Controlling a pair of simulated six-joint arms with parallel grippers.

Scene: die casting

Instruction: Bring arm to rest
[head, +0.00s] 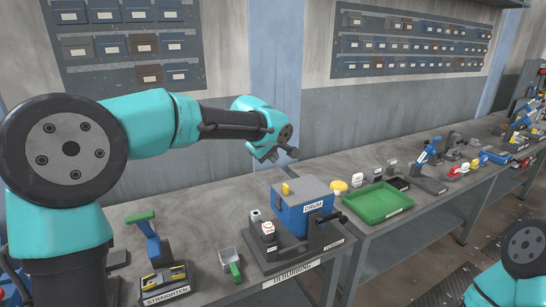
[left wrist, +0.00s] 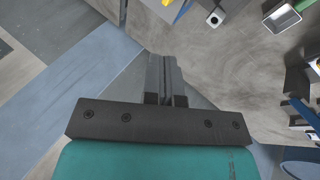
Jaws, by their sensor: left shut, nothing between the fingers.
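My left arm comes in from the left of the head view, and its gripper (head: 273,154) hangs above the back edge of the workbench (head: 205,210), near the wall. The left gripper also shows in the left wrist view (left wrist: 162,62). Its fingers are together with nothing between them. Only a teal and dark joint of my right arm (head: 525,248) shows at the lower right of the head view; the right gripper is out of the frame.
A green tray (head: 377,202) lies farther right. A STRAIGHTEN fixture (head: 165,283) and a green-handled scoop (head: 230,262) are nearer. The bench's back left part is bare.

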